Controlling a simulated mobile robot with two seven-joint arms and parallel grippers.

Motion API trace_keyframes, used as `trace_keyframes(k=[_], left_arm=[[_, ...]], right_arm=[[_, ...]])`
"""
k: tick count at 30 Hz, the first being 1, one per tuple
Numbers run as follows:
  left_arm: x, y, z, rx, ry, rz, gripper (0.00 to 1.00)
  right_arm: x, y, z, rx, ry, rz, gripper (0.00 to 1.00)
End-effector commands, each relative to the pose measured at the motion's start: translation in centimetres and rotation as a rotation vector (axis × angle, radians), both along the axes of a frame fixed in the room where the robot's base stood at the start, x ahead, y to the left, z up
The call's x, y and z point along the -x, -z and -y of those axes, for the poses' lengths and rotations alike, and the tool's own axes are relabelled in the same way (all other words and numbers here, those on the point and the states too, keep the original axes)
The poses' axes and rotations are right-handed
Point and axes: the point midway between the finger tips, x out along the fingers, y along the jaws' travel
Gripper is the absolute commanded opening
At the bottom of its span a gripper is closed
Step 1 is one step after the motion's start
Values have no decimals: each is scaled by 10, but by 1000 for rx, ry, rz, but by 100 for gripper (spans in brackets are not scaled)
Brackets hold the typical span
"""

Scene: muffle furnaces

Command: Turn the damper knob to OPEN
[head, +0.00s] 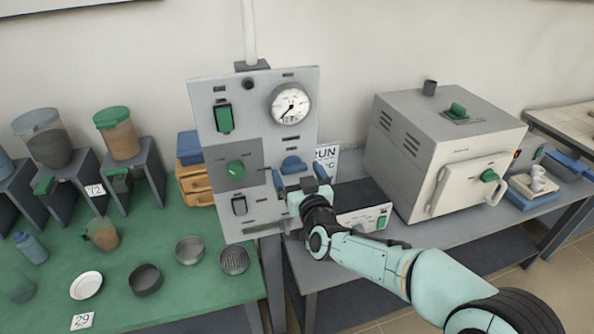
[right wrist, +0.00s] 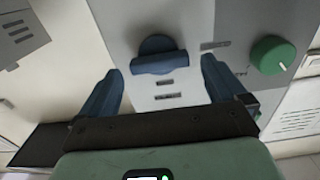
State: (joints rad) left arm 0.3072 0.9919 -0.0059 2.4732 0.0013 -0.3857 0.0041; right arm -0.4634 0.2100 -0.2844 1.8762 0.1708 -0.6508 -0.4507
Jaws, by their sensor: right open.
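A blue knob (head: 292,165) with a bar-shaped grip sits on the right half of the upright grey control panel (head: 222,158). Its label is too small to read. My right gripper (head: 299,177) is open in front of the panel, just below the knob in the head view. In the right wrist view the blue knob (right wrist: 160,58) shows beyond and between the two spread blue fingers (right wrist: 163,82); its bar lies nearly level. I see no finger closed on it. My left gripper is out of view.
The panel also carries a green knob (head: 235,170), a green rocker switch (head: 223,118), a grey switch (head: 239,205) and a gauge (head: 290,104). A furnace (head: 440,150) with a green top knob (head: 458,110) stands right. Jars and dishes occupy the green table (head: 130,252).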

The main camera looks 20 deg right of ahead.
Motion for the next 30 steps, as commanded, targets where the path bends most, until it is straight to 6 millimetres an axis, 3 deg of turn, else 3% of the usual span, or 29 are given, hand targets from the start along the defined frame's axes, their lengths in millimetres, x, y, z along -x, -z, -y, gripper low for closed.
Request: trace_keyframes(k=[11,17,30], left_arm=[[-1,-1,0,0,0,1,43],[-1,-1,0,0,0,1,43],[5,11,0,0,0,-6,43]], right_arm=[[-7,0,0,0,0,0,98],[-7,0,0,0,0,0,42],[-7,3,1,-79,1,-3,42]])
